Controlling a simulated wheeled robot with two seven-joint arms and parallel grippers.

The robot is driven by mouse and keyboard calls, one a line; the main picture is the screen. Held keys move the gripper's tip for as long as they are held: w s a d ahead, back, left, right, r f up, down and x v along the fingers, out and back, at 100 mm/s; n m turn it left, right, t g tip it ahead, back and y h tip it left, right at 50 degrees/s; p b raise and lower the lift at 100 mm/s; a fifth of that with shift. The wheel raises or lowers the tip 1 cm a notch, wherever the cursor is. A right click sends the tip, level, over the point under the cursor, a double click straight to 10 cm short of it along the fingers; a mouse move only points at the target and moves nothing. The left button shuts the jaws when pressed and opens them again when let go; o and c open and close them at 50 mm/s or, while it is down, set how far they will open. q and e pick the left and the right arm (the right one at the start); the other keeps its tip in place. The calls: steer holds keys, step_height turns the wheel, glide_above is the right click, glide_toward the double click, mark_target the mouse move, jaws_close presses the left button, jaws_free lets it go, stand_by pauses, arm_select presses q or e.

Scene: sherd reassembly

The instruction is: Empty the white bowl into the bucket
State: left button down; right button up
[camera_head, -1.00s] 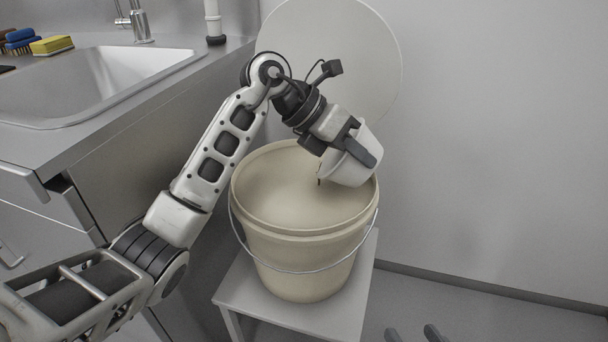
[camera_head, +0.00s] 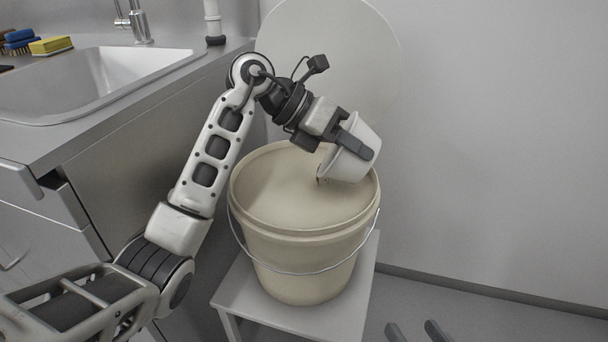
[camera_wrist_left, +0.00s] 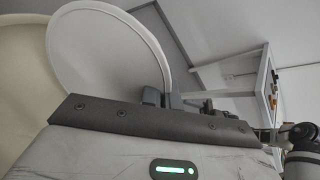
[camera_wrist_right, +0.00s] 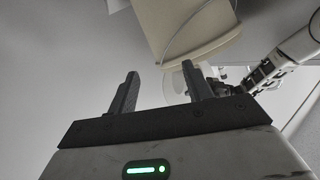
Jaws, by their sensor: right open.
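The white bowl (camera_head: 345,163) is tilted on its side over the right part of the cream bucket (camera_head: 300,262). My left gripper (camera_head: 358,146) is shut on the bowl's side. In the left wrist view a round white face close to the fingers looks like the bowl (camera_wrist_left: 105,50). Small dark bits show at the bowl's lower left edge, too small to make out. The bowl's inside is hidden. My right gripper (camera_head: 414,332) is open and empty at the bottom edge, low and right of the bucket. The bucket also shows in the right wrist view (camera_wrist_right: 185,22).
The bucket stands on a small grey stool (camera_head: 335,318), its wire handle hanging down in front. A pale round disc (camera_head: 335,50) leans against the wall behind. The right floor is clear.

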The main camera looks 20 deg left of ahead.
arm_select(q)
steer(key=shift+a+r+h+b, duration=0.2)
steer(key=shift+a+h+b, duration=0.1)
steer(key=shift+h+b, duration=0.25)
arm_select(e)
steer(key=shift+a+f+m+y, duration=0.15)
steer(key=shift+f+m+y, duration=0.05)
steer(key=shift+m+y, duration=0.1)
arm_select(q)
steer(key=shift+a+r+h+b, duration=0.2)
steer(key=shift+a+h+b, duration=0.1)
steer(key=shift+b, duration=0.1)
arm_select(e)
steer(key=shift+a+r+t, duration=0.1)
steer(key=shift+r+t, duration=0.2)
arm_select(q)
steer(key=shift+a+h+b, duration=0.55)
steer(key=shift+a+b, duration=0.1)
steer(key=shift+a, duration=0.15)
steer(key=shift+a+r+n+h+b, duration=0.3)
steer(key=shift+a+h+b, duration=0.1)
steer(key=shift+a, duration=0.35)
steer(key=shift+r, duration=0.1)
steer(key=shift+a+t, duration=0.1)
steer(key=shift+t, duration=0.2)
arm_select(e)
steer(key=shift+w+a+r+m+t+y, duration=0.2)
steer(key=shift+a+r+m+t+y, duration=0.1)
steer(key=shift+r+m+y, duration=0.25)
